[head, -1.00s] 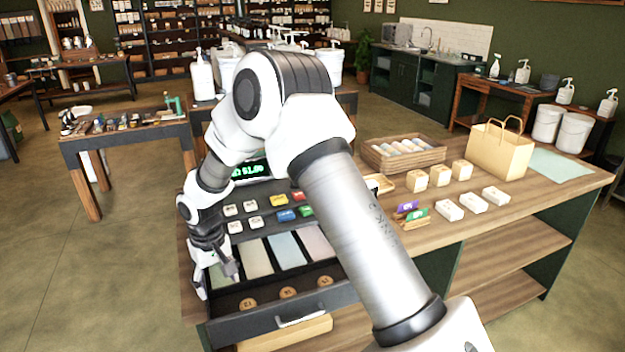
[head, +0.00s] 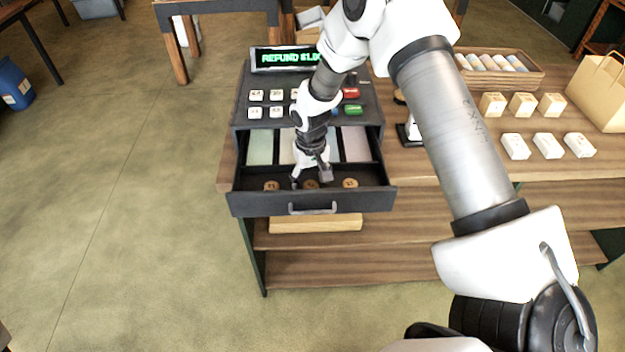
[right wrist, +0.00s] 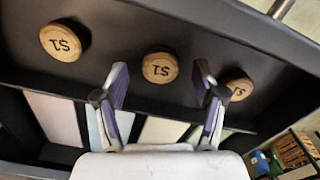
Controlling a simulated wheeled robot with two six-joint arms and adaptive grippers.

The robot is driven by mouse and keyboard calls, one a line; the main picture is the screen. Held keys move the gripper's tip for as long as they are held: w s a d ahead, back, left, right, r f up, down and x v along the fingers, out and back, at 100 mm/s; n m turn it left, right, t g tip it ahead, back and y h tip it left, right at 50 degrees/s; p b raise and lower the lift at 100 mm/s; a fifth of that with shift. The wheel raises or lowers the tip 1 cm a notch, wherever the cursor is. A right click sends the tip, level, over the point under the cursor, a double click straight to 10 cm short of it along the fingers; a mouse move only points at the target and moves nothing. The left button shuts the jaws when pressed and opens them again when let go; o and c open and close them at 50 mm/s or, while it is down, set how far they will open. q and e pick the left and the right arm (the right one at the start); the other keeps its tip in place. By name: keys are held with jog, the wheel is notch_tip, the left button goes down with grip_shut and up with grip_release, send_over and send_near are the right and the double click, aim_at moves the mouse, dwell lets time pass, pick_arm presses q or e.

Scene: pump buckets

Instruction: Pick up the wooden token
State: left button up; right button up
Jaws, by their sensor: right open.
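Three round wooden tokens marked $1 lie in the front section of the open black cash drawer (head: 258,203): a left one (head: 271,186), a middle one (head: 311,184) and a right one (head: 350,183). My right gripper (head: 311,181) reaches down into the drawer at the middle token. In the right wrist view my right gripper (right wrist: 160,72) is open, with the middle token (right wrist: 160,68) in the gap between its fingertips. The other tokens (right wrist: 61,40) (right wrist: 238,88) lie outside the fingers, the nearer one partly hidden by a finger. My left gripper is out of view.
Banknote-like sheets (head: 260,147) fill the compartments behind the tokens. The register display (head: 285,58) reads a refund of about $1.00, partly covered by my arm. White boxes (head: 548,146), small wooden blocks (head: 522,105), a crate (head: 535,80) and a paper bag (head: 602,95) stand at right.

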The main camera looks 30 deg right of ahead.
jog(key=shift+s+d+f, duration=0.1)
jog(key=shift+d+f, duration=0.1)
jog(key=shift+f, duration=0.2)
jog(key=shift+a, duration=0.15)
jog(key=shift+w+a, duration=0.15)
jog(key=shift+w, duration=0.05)
jog(key=c, duration=0.8)
jog(key=shift+s, duration=0.1)
jog(key=shift+c, duration=0.2)
